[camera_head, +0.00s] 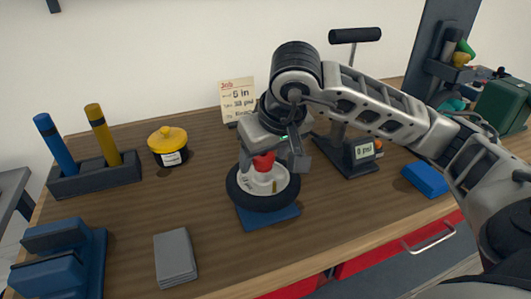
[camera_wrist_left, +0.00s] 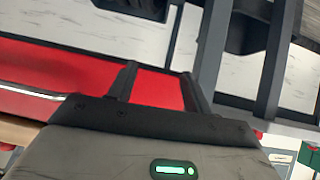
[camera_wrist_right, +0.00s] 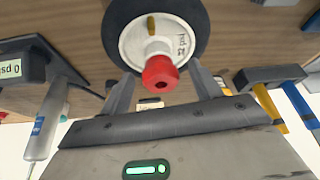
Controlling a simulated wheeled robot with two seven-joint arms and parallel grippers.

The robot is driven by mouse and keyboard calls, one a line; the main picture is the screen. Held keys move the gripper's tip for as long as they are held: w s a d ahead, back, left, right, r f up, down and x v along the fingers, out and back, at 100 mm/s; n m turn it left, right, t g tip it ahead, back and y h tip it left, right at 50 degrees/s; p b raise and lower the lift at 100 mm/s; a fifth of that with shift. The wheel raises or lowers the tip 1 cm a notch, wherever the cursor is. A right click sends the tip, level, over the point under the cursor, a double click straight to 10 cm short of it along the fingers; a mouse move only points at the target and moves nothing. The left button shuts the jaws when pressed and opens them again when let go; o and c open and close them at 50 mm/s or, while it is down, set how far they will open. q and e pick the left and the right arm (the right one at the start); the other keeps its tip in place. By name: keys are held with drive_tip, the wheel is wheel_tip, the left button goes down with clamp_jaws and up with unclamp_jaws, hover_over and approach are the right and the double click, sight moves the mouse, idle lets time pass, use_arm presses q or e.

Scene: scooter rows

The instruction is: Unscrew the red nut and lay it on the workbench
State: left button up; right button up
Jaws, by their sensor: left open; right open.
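The red nut (camera_head: 264,161) sits on the hub of a small scooter wheel (camera_head: 262,190), which lies flat on a blue block (camera_head: 268,216) on the workbench (camera_head: 206,206). In the right wrist view the nut (camera_wrist_right: 161,74) is at the end of the white hub of the wheel (camera_wrist_right: 158,35). My right gripper (camera_head: 276,158) is open above the wheel, with its fingers (camera_wrist_right: 162,92) on both sides of the nut and a gap visible each side. My left gripper is not in the head view; its wrist view shows its fingers (camera_wrist_left: 240,60) apart with nothing between them.
A pump with a gauge (camera_head: 363,152) stands right of the wheel. A yellow-lidded pot (camera_head: 168,145), a holder with blue and yellow tools (camera_head: 95,178), a grey pad (camera_head: 175,258) and a blue vise (camera_head: 62,258) are on the left. Bare bench lies in front of the wheel.

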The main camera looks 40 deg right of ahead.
drive_tip(key=c, duration=1.1)
drive_tip(key=shift+o, duration=0.2)
drive_tip(key=shift+d+f+n+y+b, duration=0.15)
drive_tip(key=shift+n+y+b, duration=0.25)
drive_tip(key=shift+n+b, duration=0.5)
drive_tip(key=n+y+b, duration=0.1)
drive_tip(key=n, duration=0.2)
use_arm(q)
drive_tip(key=shift+w+d+f+b, duration=0.15)
drive_tip(key=shift+f+b, duration=0.3)
drive_tip(key=shift+f, duration=0.65)
use_arm(e)
drive_tip(key=shift+a+n+g+y, duration=0.25)
drive_tip(key=shift+n+y, duration=0.25)
drive_tip(key=shift+n, duration=0.7)
drive_tip(key=o, duration=1)
drive_tip(key=shift+a, duration=0.1)
drive_tip(key=shift+o, duration=0.2)
